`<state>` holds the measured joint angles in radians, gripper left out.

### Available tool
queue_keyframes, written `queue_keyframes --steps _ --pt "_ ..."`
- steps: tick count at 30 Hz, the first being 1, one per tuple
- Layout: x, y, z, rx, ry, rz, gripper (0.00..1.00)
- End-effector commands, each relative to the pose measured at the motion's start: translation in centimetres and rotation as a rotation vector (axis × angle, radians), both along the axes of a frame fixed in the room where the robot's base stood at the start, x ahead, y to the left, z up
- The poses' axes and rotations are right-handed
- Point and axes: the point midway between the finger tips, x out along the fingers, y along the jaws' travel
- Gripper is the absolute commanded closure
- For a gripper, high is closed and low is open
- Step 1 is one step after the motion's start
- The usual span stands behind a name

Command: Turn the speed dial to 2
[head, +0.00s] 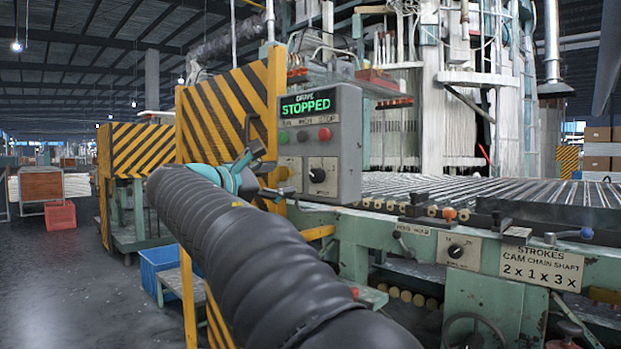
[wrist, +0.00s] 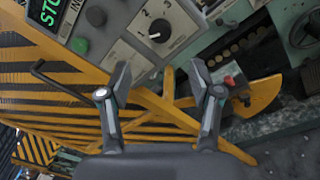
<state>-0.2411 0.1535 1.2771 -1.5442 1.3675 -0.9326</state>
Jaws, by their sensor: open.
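The speed dial (head: 317,175) is a black round knob on a pale plate, low on the grey control box (head: 349,150). In the wrist view the dial (wrist: 159,31) has numbers around it, including 1, 2 and 3. A small white mark shows on the knob's left side, too small to read its setting surely. My gripper (head: 272,172) is left of the dial in the head view. In the wrist view my gripper (wrist: 160,78) is open and empty, its two fingers wide apart. The dial lies beyond the fingertips, above the gap, apart from them.
The box's display (head: 305,104) reads STOPPED, above green, grey and red buttons (head: 303,135). A yellow-black striped guard (head: 232,110) stands beside the box. Another black dial (head: 455,251) is on the green machine frame. A yellow bar (wrist: 150,100) crosses beyond my fingers.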

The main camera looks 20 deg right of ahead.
Motion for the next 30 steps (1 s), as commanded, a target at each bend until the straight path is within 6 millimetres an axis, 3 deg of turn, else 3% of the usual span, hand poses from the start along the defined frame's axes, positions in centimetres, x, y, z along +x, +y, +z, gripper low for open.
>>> queue_keyframes --steps 16,22,30 --pt "4.1 -8.9 0.0 0.002 0.0 -0.002 0.36" --pt "5.0 -10.6 0.0 0.003 -0.001 0.0 0.36" --pt "5.2 -11.0 -0.1 0.003 -0.001 0.001 0.36"
